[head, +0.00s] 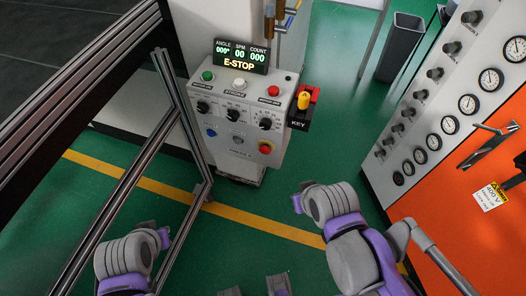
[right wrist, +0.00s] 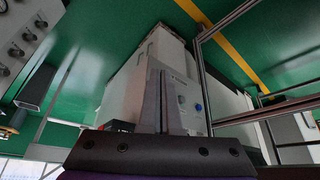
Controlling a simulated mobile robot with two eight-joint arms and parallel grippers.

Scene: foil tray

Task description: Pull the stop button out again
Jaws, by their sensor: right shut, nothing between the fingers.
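The display (head: 240,56) above the box reads E-STOP. My right gripper (right wrist: 164,75) is shut and empty in the right wrist view, its fingers pointing toward the machine, apart from it. The fingers cover part of the box there, and the stop button does not show. My left arm is at the lower left of the head view; its gripper is not visible.
A black KEY holder (head: 300,122) with a yellow-and-red piece juts from the box's right side. A metal frame (head: 180,110) stands left of the box. An orange cabinet (head: 470,225) with gauges is at right.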

